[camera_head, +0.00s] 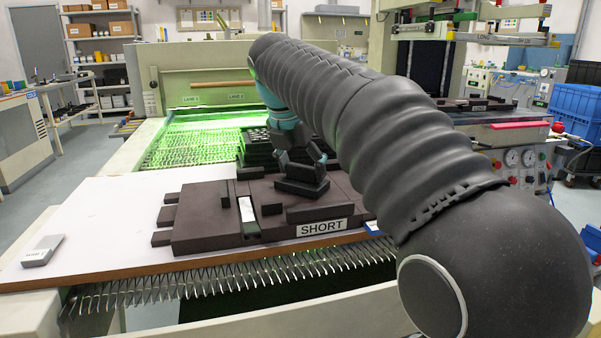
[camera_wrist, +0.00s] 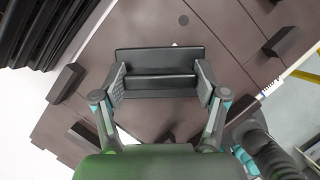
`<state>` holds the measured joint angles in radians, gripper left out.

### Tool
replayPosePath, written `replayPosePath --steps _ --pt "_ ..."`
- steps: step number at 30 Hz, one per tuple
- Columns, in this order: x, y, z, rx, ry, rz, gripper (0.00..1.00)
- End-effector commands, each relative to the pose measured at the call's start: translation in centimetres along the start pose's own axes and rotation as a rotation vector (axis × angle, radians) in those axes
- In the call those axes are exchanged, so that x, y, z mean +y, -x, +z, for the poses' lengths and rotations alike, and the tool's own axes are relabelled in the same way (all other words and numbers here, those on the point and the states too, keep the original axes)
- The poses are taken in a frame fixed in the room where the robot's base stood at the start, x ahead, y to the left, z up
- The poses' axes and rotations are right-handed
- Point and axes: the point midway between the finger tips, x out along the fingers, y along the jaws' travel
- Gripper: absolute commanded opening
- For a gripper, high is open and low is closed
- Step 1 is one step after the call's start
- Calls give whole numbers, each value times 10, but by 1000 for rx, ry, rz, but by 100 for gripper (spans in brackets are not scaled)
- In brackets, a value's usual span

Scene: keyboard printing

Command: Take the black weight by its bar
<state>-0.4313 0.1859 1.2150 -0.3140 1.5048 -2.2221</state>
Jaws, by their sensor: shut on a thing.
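The black weight (camera_wrist: 160,54) is a rectangular block with a raised bar (camera_wrist: 160,82) along it, seen from above in the wrist view. My gripper (camera_wrist: 160,84) is shut on the weight, with one fingertip at each end of the bar. In the head view my gripper (camera_head: 302,163) points down at the weight (camera_head: 302,188), which is on or just above the dark brown fixture (camera_head: 205,212) marked SHORT. I cannot tell whether the weight touches the fixture. The far side of the gripper is hidden in the head view.
The fixture lies on a white board (camera_head: 115,215) and has several raised blocks. A stack of dark trays (camera_head: 257,148) stands close behind the weight. A small grey device (camera_head: 43,251) lies at the board's left. The board's left part is mostly clear.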

Motion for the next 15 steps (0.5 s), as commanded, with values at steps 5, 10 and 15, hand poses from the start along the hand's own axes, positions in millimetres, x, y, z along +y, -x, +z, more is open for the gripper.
replayPosePath --steps 5,10,15 --pt "0 16 7 -5 -2 4 17" --pt "0 35 15 -6 -1 6 17" --pt "-13 44 24 -5 -4 4 17"
